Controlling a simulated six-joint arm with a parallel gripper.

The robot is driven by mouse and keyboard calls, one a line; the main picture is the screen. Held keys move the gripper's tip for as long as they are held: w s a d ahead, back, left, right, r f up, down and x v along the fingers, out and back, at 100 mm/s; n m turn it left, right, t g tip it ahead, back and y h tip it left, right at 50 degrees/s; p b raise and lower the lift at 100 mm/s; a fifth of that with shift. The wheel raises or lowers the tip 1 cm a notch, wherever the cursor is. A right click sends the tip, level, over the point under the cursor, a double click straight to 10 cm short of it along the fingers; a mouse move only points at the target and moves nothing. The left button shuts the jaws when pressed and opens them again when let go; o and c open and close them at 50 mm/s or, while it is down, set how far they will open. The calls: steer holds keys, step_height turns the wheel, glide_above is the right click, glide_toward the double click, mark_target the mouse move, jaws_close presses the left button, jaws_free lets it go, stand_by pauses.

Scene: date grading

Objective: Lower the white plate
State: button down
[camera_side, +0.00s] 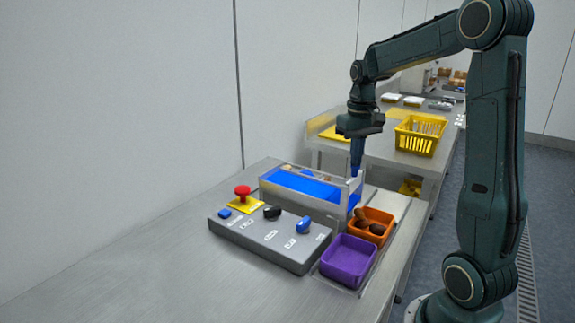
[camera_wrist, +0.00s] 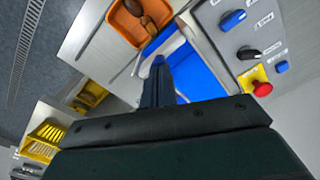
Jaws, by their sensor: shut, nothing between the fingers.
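My gripper (camera_side: 357,168) points down, its blue fingers shut and empty, at the right end of the blue belt (camera_side: 300,184). I take this strip for the white plate, but cannot be sure. In the side view a pale upright piece (camera_side: 345,196) stands at the belt's end, below my fingers. Whether the fingers touch it, I cannot tell.
A grey control box (camera_side: 268,250) with a red button (camera_side: 242,190) and knobs stands in front of the belt. An orange tray (camera_side: 383,216) with brown dates and an empty purple tray (camera_side: 347,254) sit at right. A yellow basket (camera_side: 413,142) stands behind. The front-left table is clear.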

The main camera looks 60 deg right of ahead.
steer(key=shift+f, duration=1.5)
steer(key=shift+r, duration=3.55)
